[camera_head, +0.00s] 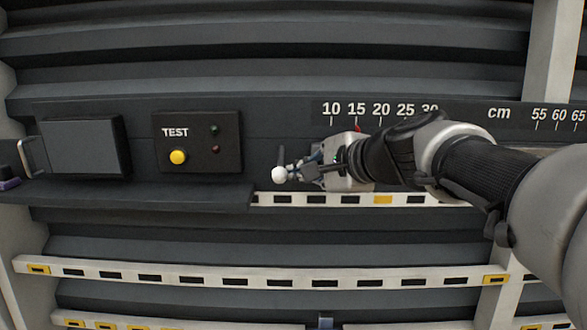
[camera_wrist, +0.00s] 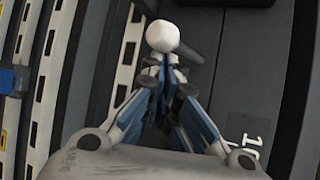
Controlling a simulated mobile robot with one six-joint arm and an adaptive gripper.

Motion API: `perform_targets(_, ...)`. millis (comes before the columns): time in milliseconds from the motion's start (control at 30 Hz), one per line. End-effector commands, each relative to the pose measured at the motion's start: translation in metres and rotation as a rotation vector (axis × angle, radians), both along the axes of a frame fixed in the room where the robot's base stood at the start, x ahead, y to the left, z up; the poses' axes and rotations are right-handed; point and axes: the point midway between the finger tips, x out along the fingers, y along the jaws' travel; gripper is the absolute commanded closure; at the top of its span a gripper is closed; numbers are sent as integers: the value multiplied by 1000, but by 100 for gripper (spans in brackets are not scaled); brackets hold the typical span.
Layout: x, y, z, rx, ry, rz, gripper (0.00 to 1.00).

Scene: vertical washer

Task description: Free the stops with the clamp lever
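The clamp lever shows as a white ball knob (camera_head: 279,174) in front of the dark panel, just left of my gripper (camera_head: 304,173). In the wrist view the white knob (camera_wrist: 162,36) sits right at the tips of my gripper (camera_wrist: 166,72). The two blue-padded fingers come together just behind the knob, and a pale bit shows between the tips. The fingers look shut on the lever there. The rest of the lever and the stops are largely hidden by my gripper. A red pointer (camera_head: 358,127) shows under the 15 mark of the scale.
A TEST box with a yellow button (camera_head: 178,157) and two small lamps is left of my gripper. A dark box with a handle (camera_head: 82,147) is further left. A white slotted rail (camera_head: 262,199) runs below my gripper. The cm scale (camera_head: 499,113) runs above.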

Motion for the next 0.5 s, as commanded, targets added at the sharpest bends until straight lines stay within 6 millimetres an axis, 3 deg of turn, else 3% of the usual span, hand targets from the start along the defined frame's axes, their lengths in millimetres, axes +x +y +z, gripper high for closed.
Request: perform_targets(500, -4, 1, 37, 1, -2, 2, 100)
